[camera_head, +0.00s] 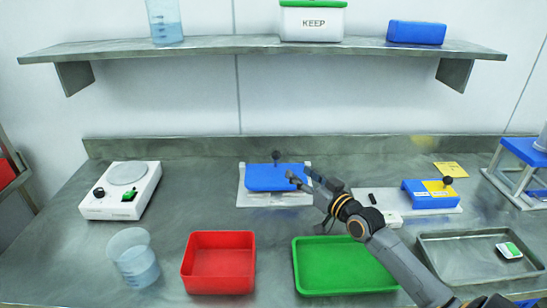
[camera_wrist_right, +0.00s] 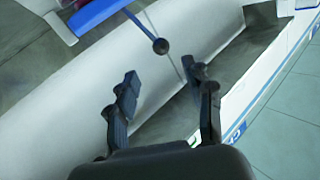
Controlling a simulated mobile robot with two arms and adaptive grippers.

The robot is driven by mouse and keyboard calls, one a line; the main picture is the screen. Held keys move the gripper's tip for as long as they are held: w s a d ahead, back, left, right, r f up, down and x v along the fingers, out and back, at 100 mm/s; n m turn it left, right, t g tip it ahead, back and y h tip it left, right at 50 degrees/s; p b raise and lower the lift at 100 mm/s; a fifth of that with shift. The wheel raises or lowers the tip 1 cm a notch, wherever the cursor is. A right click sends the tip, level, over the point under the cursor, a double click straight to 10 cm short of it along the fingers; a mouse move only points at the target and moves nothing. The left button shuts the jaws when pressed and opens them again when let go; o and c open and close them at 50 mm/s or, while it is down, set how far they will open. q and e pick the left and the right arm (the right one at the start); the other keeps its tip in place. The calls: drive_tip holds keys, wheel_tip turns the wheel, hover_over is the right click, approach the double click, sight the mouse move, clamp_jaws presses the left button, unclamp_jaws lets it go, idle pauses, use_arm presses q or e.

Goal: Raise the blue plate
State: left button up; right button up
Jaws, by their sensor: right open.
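The blue plate (camera_head: 268,180) sits on a pale base (camera_head: 252,200) at the middle of the bench, with a black ball knob (camera_head: 277,155) standing up at its back. In the right wrist view a blue plate (camera_wrist_right: 98,14) shows at the upper left, with a rod ending in a dark knob (camera_wrist_right: 160,46). My right gripper (camera_head: 300,180) is just right of the blue plate. In the wrist view its fingers (camera_wrist_right: 162,78) are spread and empty, with the knob beyond them. I cannot tell whether it touches the plate. My left gripper is out of view.
A second blue block with a yellow label (camera_head: 434,188) and knob stands to the right. A red tray (camera_head: 218,285), a green tray (camera_head: 345,285) and a metal tray (camera_head: 455,273) line the front. A scale (camera_head: 105,207) and beaker (camera_head: 133,255) stand left. A shelf (camera_head: 240,45) hangs above.

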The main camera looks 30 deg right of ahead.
sight(279, 157)
drive_tip(key=w, duration=1.2)
drive_tip(key=shift+w+a, duration=0.2)
drive_tip(key=shift+a, duration=0.05)
drive_tip(key=shift+r, duration=0.1)
clamp_jaws()
